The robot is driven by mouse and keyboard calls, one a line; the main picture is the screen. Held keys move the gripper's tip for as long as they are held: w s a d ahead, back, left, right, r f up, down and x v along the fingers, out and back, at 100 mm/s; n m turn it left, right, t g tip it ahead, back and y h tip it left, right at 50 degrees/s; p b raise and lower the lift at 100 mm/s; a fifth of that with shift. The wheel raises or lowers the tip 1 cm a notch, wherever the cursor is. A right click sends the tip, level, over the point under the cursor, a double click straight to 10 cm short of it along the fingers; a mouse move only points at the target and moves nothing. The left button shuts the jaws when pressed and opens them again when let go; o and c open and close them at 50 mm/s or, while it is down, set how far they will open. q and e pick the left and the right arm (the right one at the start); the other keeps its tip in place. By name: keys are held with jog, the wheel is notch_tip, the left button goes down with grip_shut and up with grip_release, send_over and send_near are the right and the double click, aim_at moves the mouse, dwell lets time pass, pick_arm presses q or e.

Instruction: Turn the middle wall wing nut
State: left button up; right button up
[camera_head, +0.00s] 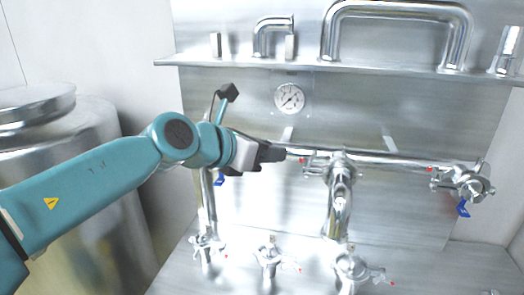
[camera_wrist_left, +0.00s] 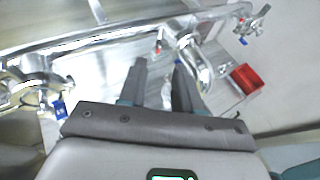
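The middle wall clamp with its silver wing nut (camera_head: 316,166) sits on the horizontal wall pipe, above a curved downward pipe. A small red tip shows at its left end. In the left wrist view the middle clamp (camera_wrist_left: 190,50) lies just beyond the fingertips, partly hidden by the right finger, with a red-tipped piece (camera_wrist_left: 158,47) ahead of the gap. My left gripper (camera_head: 278,155) is just left of the wing nut and seems apart from it. In the wrist view the gripper (camera_wrist_left: 160,66) is open, with nothing between its fingers. My right gripper is not in view.
A right clamp (camera_head: 464,182) with a blue tab and a left one, mostly hidden by my gripper, share the wall pipe (camera_head: 385,161). Several valves (camera_head: 268,254) stand below. A gauge (camera_head: 289,98) and shelf (camera_head: 300,66) are above. A red box (camera_wrist_left: 246,79) shows at right.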

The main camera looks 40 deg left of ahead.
pick_arm(q)
jog(key=shift+v, duration=0.9)
jog(key=shift+w, duration=0.1)
